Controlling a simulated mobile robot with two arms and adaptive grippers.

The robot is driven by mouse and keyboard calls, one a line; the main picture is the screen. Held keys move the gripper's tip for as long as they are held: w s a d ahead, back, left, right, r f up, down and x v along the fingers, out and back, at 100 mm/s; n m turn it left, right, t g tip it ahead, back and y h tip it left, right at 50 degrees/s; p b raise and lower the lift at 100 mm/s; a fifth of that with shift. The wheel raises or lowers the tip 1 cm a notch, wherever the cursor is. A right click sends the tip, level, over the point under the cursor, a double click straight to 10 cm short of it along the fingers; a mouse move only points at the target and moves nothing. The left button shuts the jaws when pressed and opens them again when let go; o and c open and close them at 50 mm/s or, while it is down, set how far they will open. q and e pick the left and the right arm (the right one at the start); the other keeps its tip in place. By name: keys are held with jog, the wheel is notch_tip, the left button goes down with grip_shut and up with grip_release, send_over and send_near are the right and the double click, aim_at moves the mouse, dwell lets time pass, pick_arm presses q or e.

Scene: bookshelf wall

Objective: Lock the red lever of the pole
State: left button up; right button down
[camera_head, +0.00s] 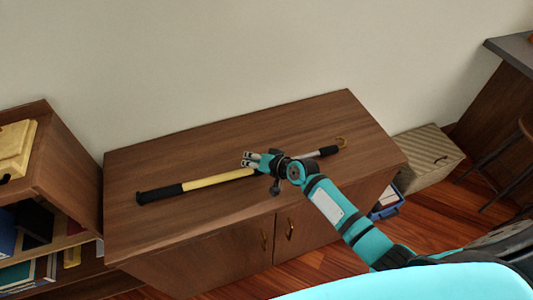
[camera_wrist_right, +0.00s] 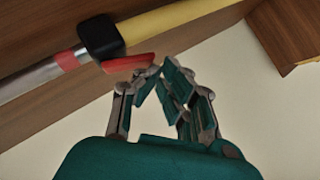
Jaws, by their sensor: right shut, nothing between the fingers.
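The pole (camera_head: 215,180) lies along the top of a low wooden cabinet, with a black grip at its left end, a yellow section and a silver tube. In the right wrist view, the yellow section (camera_wrist_right: 170,25) meets a black clamp (camera_wrist_right: 100,37). The red lever (camera_wrist_right: 128,62) sticks out on the near side of this clamp; I cannot tell whether it is flush. My right gripper (camera_wrist_right: 160,72) is shut and empty, its fingertips close beside the lever's free end; contact is unclear. In the head view, my right gripper (camera_head: 247,160) and arm hide the clamp and lever.
The cabinet top (camera_head: 320,115) is otherwise clear, with a pale wall behind it. A bookshelf (camera_head: 65,155) stands at the left.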

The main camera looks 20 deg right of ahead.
jog(key=shift+d, duration=0.1)
dwell(0.3)
jog(key=shift+d+f+b, duration=0.25)
jog(key=shift+d+b, duration=0.2)
jog(key=shift+d, duration=0.25)
pick_arm(q)
jog(key=shift+f, duration=0.4)
pick_arm(e)
jog(key=r+p, duration=0.4)
jog(key=r, duration=0.1)
jog(key=shift+d+p, duration=0.3)
jog(key=shift+d, duration=0.05)
pick_arm(q)
jog(key=r, duration=0.1)
jog(key=r+b, duration=0.1)
jog(key=d+r, duration=0.1)
jog(key=shift+s+b, duration=0.3)
jog(key=shift+s, duration=0.1)
pick_arm(e)
jog(key=s+d+r, duration=0.1)
jog(key=s+r, duration=0.4)
jog(key=s, duration=0.2)
jog(key=shift+d+r, duration=0.3)
jog(key=shift+r, duration=0.1)
pick_arm(q)
jog(key=shift+d, duration=0.1)
pick_arm(e)
jog(key=shift+s, duration=0.15)
